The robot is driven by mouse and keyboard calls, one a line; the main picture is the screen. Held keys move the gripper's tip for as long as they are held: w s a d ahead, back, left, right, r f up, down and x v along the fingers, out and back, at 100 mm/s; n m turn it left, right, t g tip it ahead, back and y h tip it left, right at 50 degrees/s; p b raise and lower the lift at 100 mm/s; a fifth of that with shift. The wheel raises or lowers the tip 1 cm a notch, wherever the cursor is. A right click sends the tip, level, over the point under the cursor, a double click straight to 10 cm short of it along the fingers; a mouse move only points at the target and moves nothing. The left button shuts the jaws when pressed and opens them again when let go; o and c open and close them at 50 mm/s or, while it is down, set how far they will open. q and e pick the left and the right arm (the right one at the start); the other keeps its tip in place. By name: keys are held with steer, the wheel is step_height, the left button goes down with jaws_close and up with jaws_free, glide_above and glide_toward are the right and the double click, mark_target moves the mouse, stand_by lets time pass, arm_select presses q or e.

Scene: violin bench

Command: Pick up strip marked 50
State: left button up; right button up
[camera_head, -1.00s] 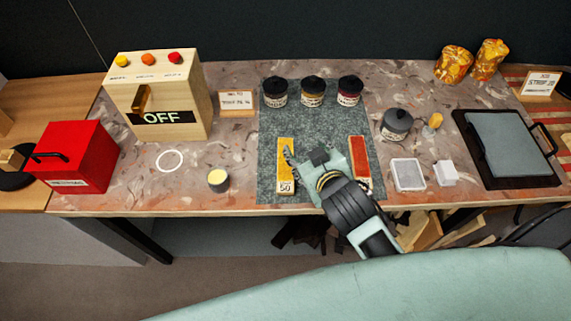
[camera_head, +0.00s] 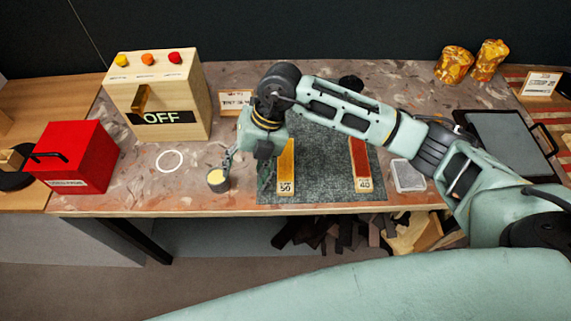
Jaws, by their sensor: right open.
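The yellow strip marked 50 (camera_head: 286,160) lies on the dark green mat (camera_head: 322,180), its label at the near end. My right gripper (camera_head: 247,170) is open and points down just left of this strip, over the mat's left edge. One finger is near the small cup (camera_head: 218,181) with pale yellow contents, the other near the strip's left side. I cannot tell whether either finger touches anything. No strip shows between the fingers. The red-orange strip marked 40 (camera_head: 360,160) lies apart on the mat's right side. My left gripper is not in view.
My right arm crosses over the bench and hides most of the jars behind the mat. A wooden OFF box (camera_head: 180,95) and a red box (camera_head: 82,158) stand at left. A white tray (camera_head: 408,176) and a black-framed grey plate (camera_head: 500,140) are at right.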

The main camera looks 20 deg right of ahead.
mark_target(286, 167)
steer(key=w+d+h, duration=0.1)
steer(key=d, duration=0.2)
steer(key=w+d+m+h, duration=0.1)
steer(key=d+h, duration=0.1)
steer(key=d, duration=0.1)
steer(key=w+d+h, duration=0.1)
steer(key=d, duration=0.3)
steer(key=shift+w+d+f+t, duration=0.1)
steer(key=shift+t, duration=0.2)
steer(key=shift+d+f+h, duration=0.2)
steer(key=shift+f+h, duration=0.1)
steer(key=shift+f, duration=0.05)
step_height(286, 167, down, 6)
steer(key=shift+d+f+p, duration=0.15)
steer(key=shift+p, duration=0.9)
steer(key=shift+w+f, duration=0.1)
steer(key=shift+f, duration=0.2)
steer(key=shift+c, duration=0.4)
steer(key=c, duration=1.1)
steer(key=shift+c, duration=0.6)
steer(key=shift+r, duration=0.15)
